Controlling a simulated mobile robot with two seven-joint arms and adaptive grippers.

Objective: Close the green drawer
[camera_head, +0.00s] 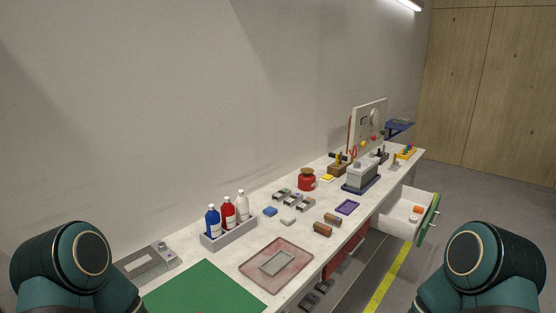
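The green drawer (429,217) is pulled out from under the far right part of the bench. Its front is green with a handle, and its white box shows an orange item (418,209) and a pale round item inside. Two dark teal arm parts of mine show at the lower left and lower right corners. Neither gripper shows in the view, so I cannot see what they hold. Both visible arm parts are in the near foreground, apart from the drawer.
The long white bench (232,263) runs away to the right along the wall. It carries a bottle caddy (230,234), a green mat (205,290), a pink tray (252,273) and several tools. A red drawer front (347,256) sits below. Floor right of the green drawer is clear.

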